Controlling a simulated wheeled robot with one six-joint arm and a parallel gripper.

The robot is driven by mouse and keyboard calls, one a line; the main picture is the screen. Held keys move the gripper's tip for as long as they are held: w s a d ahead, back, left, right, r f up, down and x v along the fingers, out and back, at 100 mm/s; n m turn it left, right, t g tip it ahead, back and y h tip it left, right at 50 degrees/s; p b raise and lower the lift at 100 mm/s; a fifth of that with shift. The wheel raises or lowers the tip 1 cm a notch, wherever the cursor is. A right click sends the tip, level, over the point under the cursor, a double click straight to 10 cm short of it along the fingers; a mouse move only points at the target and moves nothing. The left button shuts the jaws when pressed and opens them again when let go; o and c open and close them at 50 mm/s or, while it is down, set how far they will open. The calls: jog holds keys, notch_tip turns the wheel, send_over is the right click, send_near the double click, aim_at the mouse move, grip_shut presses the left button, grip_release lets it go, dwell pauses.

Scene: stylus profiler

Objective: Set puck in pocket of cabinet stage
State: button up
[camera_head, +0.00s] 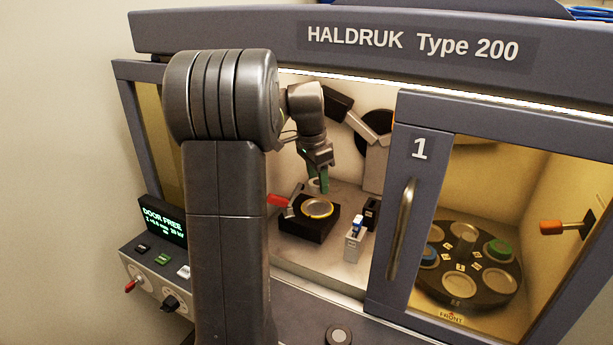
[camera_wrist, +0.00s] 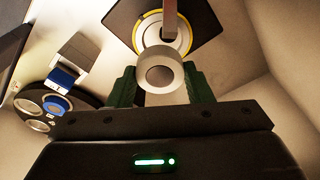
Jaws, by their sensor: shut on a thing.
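The puck (camera_wrist: 143,74), a pale round piece with a darker grey centre, sits between the green fingers of my gripper (camera_wrist: 162,88) in the wrist view. My gripper is shut on it. In the head view my gripper (camera_head: 318,184) is inside the cabinet, above and just behind the stage; the puck is small and partly hidden there. The stage (camera_head: 301,229) is a black block with a round, yellow-rimmed pocket (camera_head: 317,208) on top. In the wrist view the stage (camera_wrist: 208,22) lies beyond the puck, which overlaps the near edge of the pocket ring.
A narrow bar (camera_wrist: 170,20) crosses over the pocket in the wrist view. A red handle (camera_head: 277,199) juts left of the stage. A small grey block with blue (camera_head: 355,243) stands to its right. Door 1 (camera_head: 419,190) and a carousel (camera_head: 465,290) lie farther right.

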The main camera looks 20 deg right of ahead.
jog(key=shift+w, duration=0.25)
jog(key=shift+r+p, duration=0.15)
jog(key=shift+p, duration=0.2)
jog(key=b, duration=0.3)
send_over(316, 209)
jog(key=shift+f, duration=2.6)
jog(key=shift+f, duration=0.3)
jog(key=shift+f, duration=0.4)
jog(key=shift+f, duration=0.1)
jog(key=shift+r+p, duration=0.6)
jog(key=shift+r, duration=0.25)
